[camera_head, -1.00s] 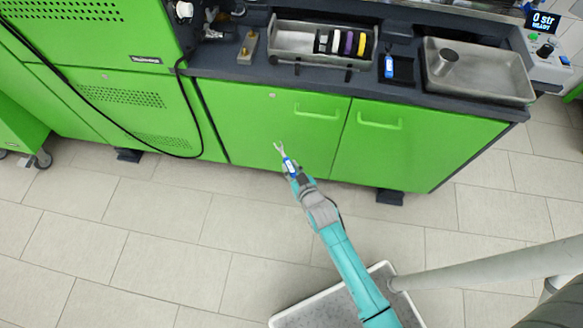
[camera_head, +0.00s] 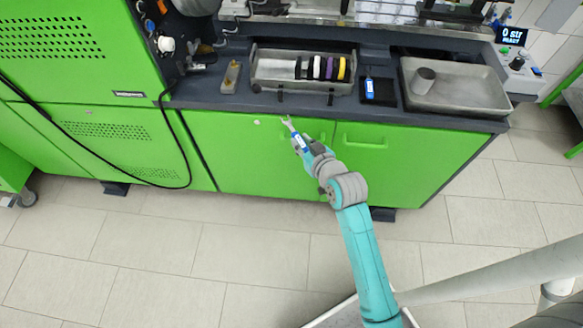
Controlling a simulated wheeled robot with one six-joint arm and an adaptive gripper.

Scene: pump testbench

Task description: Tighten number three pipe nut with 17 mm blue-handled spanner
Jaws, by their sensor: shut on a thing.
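My gripper (camera_head: 304,149) is shut on a blue-handled spanner (camera_head: 299,140). The spanner's open silver end points up and to the left, away from the gripper. The gripper and spanner appear in front of the green cabinet doors, below the bench's front edge in the picture. The size marking on the spanner is too small to read. Pipe fittings (camera_head: 166,45) show at the left end of the bench. I cannot tell which of them is the number three pipe nut.
A metal tray (camera_head: 262,84) holds several coloured rings. Right of it are a dark holder with a blue-handled item (camera_head: 369,87) and a shallow metal tray (camera_head: 470,101) with a cylinder. A small block with a brass part (camera_head: 231,78) stands left. A black cable (camera_head: 186,135) hangs in front of the cabinet.

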